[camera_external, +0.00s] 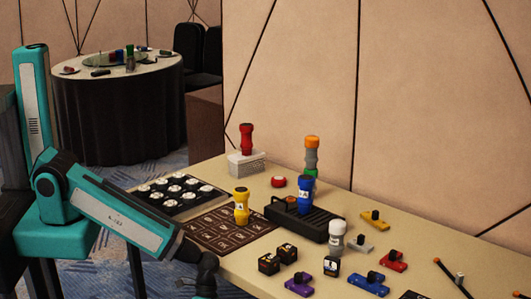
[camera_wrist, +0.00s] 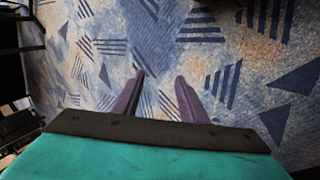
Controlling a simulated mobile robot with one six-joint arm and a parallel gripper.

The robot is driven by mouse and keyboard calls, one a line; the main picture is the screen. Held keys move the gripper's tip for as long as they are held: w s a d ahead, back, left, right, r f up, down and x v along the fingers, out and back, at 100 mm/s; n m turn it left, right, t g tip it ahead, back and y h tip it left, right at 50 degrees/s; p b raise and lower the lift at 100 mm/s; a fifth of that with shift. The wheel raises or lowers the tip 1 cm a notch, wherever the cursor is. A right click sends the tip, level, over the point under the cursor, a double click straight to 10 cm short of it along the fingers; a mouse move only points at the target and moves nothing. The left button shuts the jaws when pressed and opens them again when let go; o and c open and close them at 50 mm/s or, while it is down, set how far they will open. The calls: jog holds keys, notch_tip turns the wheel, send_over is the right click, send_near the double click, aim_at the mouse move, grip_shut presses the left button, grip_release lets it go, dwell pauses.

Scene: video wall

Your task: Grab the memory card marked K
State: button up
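My gripper (camera_wrist: 160,84) is open and empty in the wrist view, its two dark fingers apart over the patterned carpet. In the external view my arm's dark end hangs beside the table's near edge, and the fingertips cannot be made out. Small dark blocks with orange marks (camera_external: 269,263) (camera_external: 287,253) and a black piece with a white label (camera_external: 331,265) lie on the tabletop to the right of my arm. A brown mat (camera_external: 222,232) of marked squares lies behind them. I cannot read a clear K on any piece, so I cannot tell which is the card.
The long table (camera_external: 420,235) holds a yellow torch-like item (camera_external: 241,205), a blue one (camera_external: 305,194), a white one (camera_external: 337,236), a black charging block (camera_external: 318,224), a black tray (camera_external: 174,194) of white discs and several coloured connectors. A wall stands behind it.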

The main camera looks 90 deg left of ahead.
jog(key=w+d+r+m+t+h+b, duration=0.3)
jog(key=w+d+r+t+h+b, duration=0.15)
jog(key=w+d+r, duration=0.75)
jog(key=w+a+r+t, duration=0.2)
jog(key=w+a+r, duration=0.2)
jog(key=r, duration=0.1)
jog(key=w+a+r+t, duration=0.2)
jog(key=w+a+r, duration=0.2)
jog(key=r, duration=0.1)
jog(key=w+a+r+m+t, duration=0.1)
jog(key=w+a+r+t, duration=0.1)
jog(key=w+a+r, duration=0.3)
jog(key=shift+w+h, duration=0.1)
jog(key=shift+h, duration=0.25)
jog(key=a+y, duration=0.1)
jog(key=a, duration=0.4)
jog(key=w+a+t+y+p, duration=0.1)
jog(key=a, duration=0.4)
jog(key=a+r+t+y, duration=0.1)
jog(key=a, duration=0.4)
jog(key=shift+w+r, duration=0.1)
jog(key=shift+w, duration=0.15)
jog(key=shift+w+d+f+b, duration=0.15)
jog(key=shift+w+f+b, duration=0.15)
jog(key=shift+b, duration=0.4)
jog(key=b+x, duration=0.2)
jog(key=b, duration=0.5)
jog(key=shift+w+d+b, duration=0.1)
jog(key=shift+b, duration=0.25)
